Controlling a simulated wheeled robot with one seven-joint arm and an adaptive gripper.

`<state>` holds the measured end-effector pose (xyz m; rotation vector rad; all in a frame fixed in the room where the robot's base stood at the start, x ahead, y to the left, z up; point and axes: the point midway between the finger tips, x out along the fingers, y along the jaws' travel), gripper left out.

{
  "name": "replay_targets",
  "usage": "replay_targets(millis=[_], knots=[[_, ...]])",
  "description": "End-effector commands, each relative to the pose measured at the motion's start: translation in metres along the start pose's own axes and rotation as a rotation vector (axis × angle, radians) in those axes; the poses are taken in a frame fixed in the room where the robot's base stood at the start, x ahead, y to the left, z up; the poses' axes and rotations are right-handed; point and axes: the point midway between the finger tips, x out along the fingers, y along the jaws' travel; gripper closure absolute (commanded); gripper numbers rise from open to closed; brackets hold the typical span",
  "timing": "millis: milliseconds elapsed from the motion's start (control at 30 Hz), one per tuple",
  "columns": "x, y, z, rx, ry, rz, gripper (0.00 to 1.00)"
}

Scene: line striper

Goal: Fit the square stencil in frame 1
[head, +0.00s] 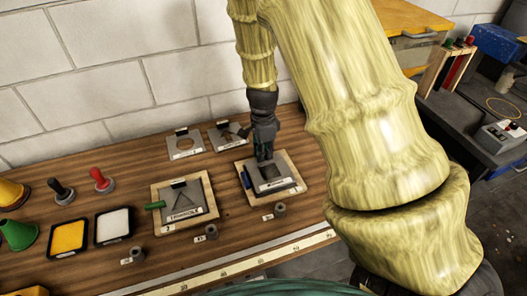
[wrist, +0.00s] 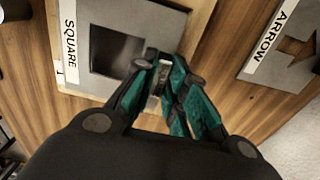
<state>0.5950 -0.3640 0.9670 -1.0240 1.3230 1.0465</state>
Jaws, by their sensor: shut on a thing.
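The square stencil (head: 284,186) is a grey plate with a square opening and a SQUARE label; it also shows in the wrist view (wrist: 105,14). My gripper (head: 264,157) is shut on the stencil's small upright grip at one edge, and its teal fingers show in the wrist view (wrist: 162,78). The frame's wood shows beside the plate in the wrist view (wrist: 204,30). I cannot tell whether the plate is seated or just above the frame.
A second wooden frame (head: 160,220) to the left holds a triangle stencil (head: 184,199) and has a green handle (head: 155,205). A round stencil (head: 185,146) and an arrow stencil (head: 222,139) lie behind. Yellow (head: 68,238) and white (head: 113,226) trays stand left.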

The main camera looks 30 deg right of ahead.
Motion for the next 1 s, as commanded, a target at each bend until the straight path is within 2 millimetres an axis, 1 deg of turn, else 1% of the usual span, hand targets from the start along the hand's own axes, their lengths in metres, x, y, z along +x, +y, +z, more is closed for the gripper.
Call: replay_targets(millis=[267,1000], knots=[[0.001,0.0,0.0,0.0,0.0,0.0,1.0],[0.012,0.0,0.0,0.0,0.0,0.0,1.0]])
